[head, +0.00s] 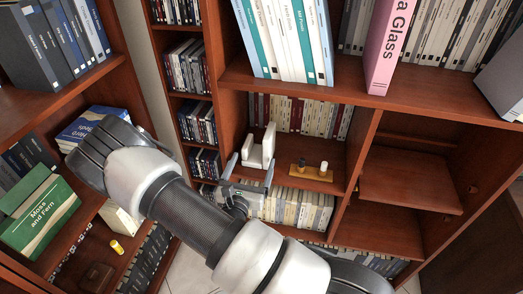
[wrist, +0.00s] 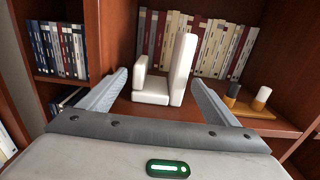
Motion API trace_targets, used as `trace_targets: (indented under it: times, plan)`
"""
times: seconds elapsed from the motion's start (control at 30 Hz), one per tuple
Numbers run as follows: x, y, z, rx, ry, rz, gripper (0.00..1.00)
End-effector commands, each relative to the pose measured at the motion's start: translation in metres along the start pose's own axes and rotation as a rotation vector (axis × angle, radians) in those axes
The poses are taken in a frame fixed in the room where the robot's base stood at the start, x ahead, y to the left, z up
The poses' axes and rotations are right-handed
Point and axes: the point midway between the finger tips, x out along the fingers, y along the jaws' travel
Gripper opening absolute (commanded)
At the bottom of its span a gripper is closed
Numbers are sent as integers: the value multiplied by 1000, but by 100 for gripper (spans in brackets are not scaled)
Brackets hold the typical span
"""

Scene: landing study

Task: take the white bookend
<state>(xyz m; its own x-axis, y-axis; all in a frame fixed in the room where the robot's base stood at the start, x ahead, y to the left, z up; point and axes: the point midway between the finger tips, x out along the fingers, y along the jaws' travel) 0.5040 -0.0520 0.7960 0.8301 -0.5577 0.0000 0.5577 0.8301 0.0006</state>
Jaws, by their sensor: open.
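The white bookend (head: 260,150) stands upright on a middle shelf of the wooden bookcase, in front of a row of books. It has a tall upright slab at the right and a lower part at the left. In the wrist view the bookend (wrist: 167,80) shows between and beyond my gripper's fingers. My gripper (head: 250,173) is open and empty at the front of that shelf, with one finger on each side of the bookend's line. In the wrist view the gripper (wrist: 158,90) is spread wide. I cannot tell whether the fingers reach beside the bookend.
A wooden tray (head: 311,173) with a dark and a white piece stands right of the bookend; it also shows in the wrist view (wrist: 245,108). Books (head: 300,116) line the shelf's back. A shelf divider (head: 362,150) stands right of the tray. A narrow case of small volumes (wrist: 58,50) stands left.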

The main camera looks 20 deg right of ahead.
Motion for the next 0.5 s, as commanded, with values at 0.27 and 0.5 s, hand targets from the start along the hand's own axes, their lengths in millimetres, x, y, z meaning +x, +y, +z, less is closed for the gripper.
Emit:
trace_targets:
  times: [0.27, 0.5]
  plan:
    - [31, 0, 0, 0, -1, -1, 84]
    - [60, -1, 1, 1, -2, -2, 84]
